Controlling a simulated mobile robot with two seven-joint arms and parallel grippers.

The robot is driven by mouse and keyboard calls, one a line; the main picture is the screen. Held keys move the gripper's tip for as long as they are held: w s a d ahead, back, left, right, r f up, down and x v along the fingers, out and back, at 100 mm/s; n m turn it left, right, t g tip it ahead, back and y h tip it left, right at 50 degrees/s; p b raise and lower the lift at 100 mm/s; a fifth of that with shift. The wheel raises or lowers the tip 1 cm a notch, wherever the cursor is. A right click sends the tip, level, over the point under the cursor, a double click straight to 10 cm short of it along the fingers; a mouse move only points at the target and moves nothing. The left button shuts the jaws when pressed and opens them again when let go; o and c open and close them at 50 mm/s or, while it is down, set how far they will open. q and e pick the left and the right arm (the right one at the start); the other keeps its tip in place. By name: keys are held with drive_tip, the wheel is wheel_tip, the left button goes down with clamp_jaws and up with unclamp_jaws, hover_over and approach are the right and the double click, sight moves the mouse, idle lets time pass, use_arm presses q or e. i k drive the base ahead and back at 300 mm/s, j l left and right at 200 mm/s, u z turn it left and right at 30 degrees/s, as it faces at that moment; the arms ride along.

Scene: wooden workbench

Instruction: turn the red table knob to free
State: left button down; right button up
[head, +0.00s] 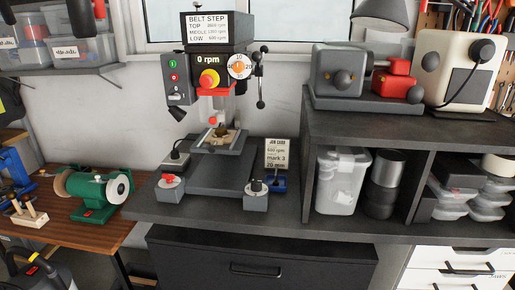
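The red table knob (169,180) appears to be the small red knob on top of a grey box at the front left of the drill press (215,90). Its exact setting is too small to read. A matching grey box (256,200) with a black knob stands at the front right of the press. The press table (218,141) holds a small light-coloured piece above the dark base. The display on the press reads 0 rpm. Neither of my grippers is in view.
A job card (277,154) stands behind the right box, with a blue item below it. A green bench grinder (95,193) is on the wooden bench at left. A dark shelf unit (400,130) closes off the right side. The bench front between the two boxes is clear.

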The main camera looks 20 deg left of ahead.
sight(169, 178)
drive_tip(key=u, duration=1.25)
